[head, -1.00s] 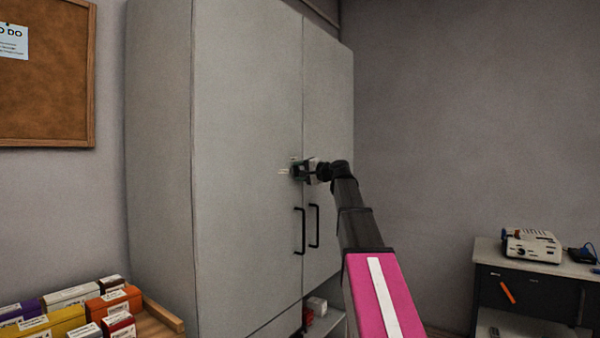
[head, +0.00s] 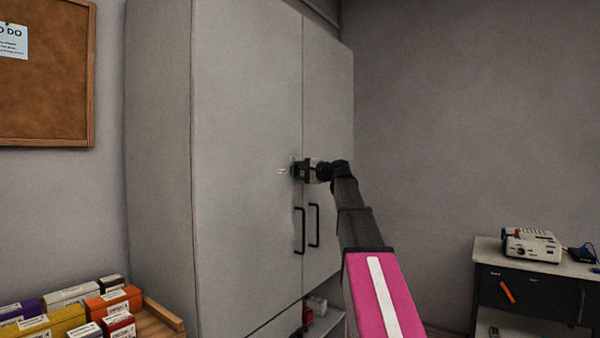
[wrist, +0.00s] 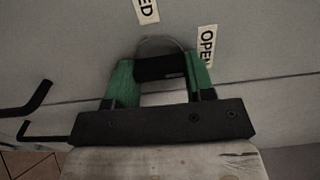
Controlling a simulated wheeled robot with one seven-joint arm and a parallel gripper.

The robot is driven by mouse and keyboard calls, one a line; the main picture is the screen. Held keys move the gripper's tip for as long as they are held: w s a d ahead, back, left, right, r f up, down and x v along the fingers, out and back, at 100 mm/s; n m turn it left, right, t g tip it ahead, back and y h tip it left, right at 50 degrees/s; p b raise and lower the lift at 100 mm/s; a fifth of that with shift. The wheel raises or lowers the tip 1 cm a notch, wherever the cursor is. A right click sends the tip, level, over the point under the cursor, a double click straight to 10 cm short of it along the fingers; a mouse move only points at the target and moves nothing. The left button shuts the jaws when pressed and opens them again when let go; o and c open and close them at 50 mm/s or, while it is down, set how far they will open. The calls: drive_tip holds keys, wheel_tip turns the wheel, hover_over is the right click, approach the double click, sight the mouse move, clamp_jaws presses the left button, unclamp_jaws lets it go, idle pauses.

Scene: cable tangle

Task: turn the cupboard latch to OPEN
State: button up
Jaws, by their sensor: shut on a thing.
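The cupboard latch (wrist: 160,67) is a dark bar in front of a round grey plate on the cupboard door. In the wrist view it lies between the green fingers of my gripper (wrist: 161,82), which is shut on it. The OPEN label (wrist: 206,46) is just right of the fingers. Another label (wrist: 146,11), with only "ED" readable, is above. Which label the latch points to I cannot tell. In the head view my gripper (head: 298,170) is against the cupboard (head: 245,120) near the door seam and covers the latch.
Two black door handles (head: 300,231) sit below my gripper, and they also show at the left of the wrist view (wrist: 32,100). Several boxes (head: 60,318) stand at the lower left. A side table (head: 487,252) with devices is at the right. Open shelving is under the doors.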

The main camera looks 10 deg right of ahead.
drive_tip(key=o, duration=0.9)
drive_tip(key=v, duration=1)
drive_tip(key=shift+s+d, duration=0.25)
drive_tip(key=shift+d, duration=0.05)
drive_tip(key=shift+f, duration=0.1)
drive_tip(key=s+a+f+n+g+h, duration=0.1)
drive_tip(key=a+f+g+h, duration=0.1)
drive_tip(key=f, duration=1.1)
drive_tip(key=s+a+f+n+g+h, duration=0.1)
drive_tip(key=a+f+g+h, duration=0.15)
drive_tip(key=f, duration=1.05)
drive_tip(key=s+a+f+n+g+h, duration=0.1)
drive_tip(key=s+a+f, duration=0.1)
drive_tip(key=f, duration=1.1)
drive_tip(key=s+f+n+g+h, duration=0.2)
drive_tip(key=s+f, duration=0.5)
drive_tip(key=f, duration=0.2)
drive_tip(key=s+a+f+n+g+h, duration=0.1)
drive_tip(key=s+f+n+g+h, duration=0.1)
drive_tip(key=s+f, duration=0.5)
drive_tip(key=s+f+n+g+h, duration=0.2)
drive_tip(key=s+f, duration=0.5)
drive_tip(key=f, duration=0.6)
drive_tip(key=shift+s+a+f+g+h, duration=0.1)
drive_tip(key=shift+a+f+g+h, duration=0.15)
drive_tip(key=shift+g+h, duration=0.4)
